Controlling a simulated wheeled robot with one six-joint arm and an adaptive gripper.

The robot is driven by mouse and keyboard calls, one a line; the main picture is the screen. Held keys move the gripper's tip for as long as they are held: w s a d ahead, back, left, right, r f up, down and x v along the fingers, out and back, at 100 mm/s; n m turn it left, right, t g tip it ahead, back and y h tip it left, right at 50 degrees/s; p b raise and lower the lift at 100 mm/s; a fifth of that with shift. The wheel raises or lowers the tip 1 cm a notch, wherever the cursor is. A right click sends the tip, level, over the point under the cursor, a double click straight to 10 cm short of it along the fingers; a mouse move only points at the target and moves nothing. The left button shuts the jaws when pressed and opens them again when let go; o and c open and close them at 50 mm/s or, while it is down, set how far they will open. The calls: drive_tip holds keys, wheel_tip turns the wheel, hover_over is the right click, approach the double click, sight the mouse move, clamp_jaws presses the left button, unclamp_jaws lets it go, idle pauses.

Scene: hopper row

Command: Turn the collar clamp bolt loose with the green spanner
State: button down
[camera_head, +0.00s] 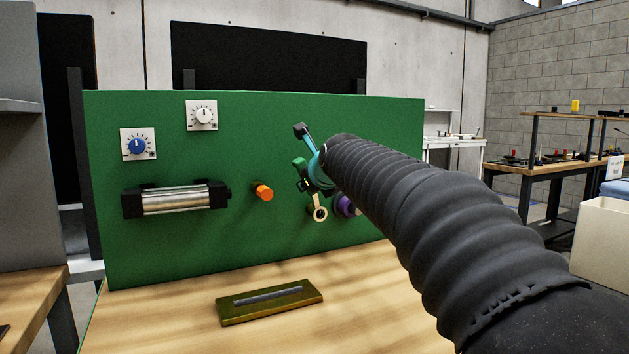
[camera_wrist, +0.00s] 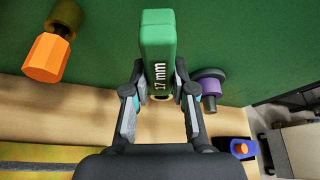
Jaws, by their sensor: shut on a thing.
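My gripper (camera_wrist: 160,78) is shut on the green spanner (camera_wrist: 159,40), whose handle is marked "17 mm" in the wrist view. In the head view my gripper (camera_head: 308,168) is in front of the green panel, partly hidden by my arm, and a green end of the spanner (camera_head: 299,165) shows beside it. A cream ring-shaped part (camera_head: 319,213) with a dark centre shows just below; I cannot tell whether it belongs to the spanner. An orange hexagonal head (camera_head: 264,192) sticks out of the panel to the left, also in the wrist view (camera_wrist: 45,58). I cannot identify the collar clamp bolt for certain.
A purple knob (camera_head: 346,206) is close to the right of my gripper. The green panel (camera_head: 250,125) carries two dials and a metal cylinder (camera_head: 172,200). A shallow olive tray (camera_head: 235,312) lies on the wooden bench (camera_head: 150,320). The bench around it is clear.

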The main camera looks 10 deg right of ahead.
drive_tip(key=shift+a, duration=0.1)
drive_tip(key=shift+s+a+f+n, duration=0.15)
drive_tip(key=shift+a+f+n, duration=0.15)
drive_tip(key=shift+a+n, duration=0.15)
drive_tip(key=shift+r+t+h, duration=0.1)
drive_tip(key=shift+t+h, duration=0.2)
drive_tip(key=shift+h, duration=0.1)
drive_tip(key=shift+s+d+b, duration=0.1)
drive_tip(key=shift+s+b, duration=0.05)
drive_tip(key=shift+b, duration=0.25)
drive_tip(key=shift+s+d, duration=0.15)
drive_tip(key=shift+s, duration=0.15)
drive_tip(key=shift+s+d+b, duration=0.25)
drive_tip(key=shift+s+b, duration=0.2)
drive_tip(key=shift+s, duration=0.35)
drive_tip(key=shift+s+d+b, duration=0.25)
drive_tip(key=shift+s+b, duration=0.2)
drive_tip(key=shift+s, duration=0.3)
drive_tip(key=shift+s+d+b, duration=0.25)
drive_tip(key=shift+s+b, duration=0.2)
drive_tip(key=shift+s, duration=0.35)
